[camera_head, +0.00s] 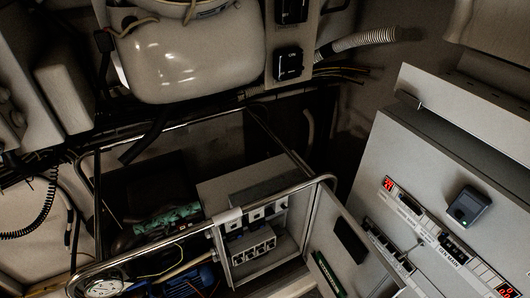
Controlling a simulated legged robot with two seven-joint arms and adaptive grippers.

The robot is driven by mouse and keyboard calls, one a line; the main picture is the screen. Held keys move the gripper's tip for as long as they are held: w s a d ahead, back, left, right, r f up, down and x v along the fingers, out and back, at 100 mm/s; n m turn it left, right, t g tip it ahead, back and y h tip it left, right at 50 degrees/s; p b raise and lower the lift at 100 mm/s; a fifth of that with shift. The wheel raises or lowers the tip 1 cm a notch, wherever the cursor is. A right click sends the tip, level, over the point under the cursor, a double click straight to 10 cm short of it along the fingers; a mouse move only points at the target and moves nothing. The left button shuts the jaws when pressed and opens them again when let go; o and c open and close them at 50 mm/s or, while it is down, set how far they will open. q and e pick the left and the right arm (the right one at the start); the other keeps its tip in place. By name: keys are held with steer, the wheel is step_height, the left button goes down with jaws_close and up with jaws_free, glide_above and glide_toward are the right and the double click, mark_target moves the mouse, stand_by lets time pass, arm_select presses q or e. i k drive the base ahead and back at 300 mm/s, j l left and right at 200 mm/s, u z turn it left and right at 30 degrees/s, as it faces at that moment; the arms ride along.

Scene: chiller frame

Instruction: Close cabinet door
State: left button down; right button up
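The view is tilted. A grey panel that looks like an open cabinet door (352,240) stands at the lower middle right, beside a metal tube frame. It has a dark rectangular patch and a green strip on it. To its left is an open box (255,243) with several sockets and modules inside. To its right is a large grey cabinet face (420,148) with red lit displays and a dark square knob or latch (467,206). I cannot tell for certain which panel is the task's door. Neither of my grippers shows.
A large pale tank (192,55) hangs at the top middle. A ribbed hose (357,41) runs at its right. Dark pipes and cables cross the left side. A round gauge (103,287) and a blue motor-like part (190,280) sit at the lower left.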

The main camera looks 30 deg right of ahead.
mark_target(362, 271)
steer(key=j+z, duration=0.15)
steer(key=z, duration=2.3)
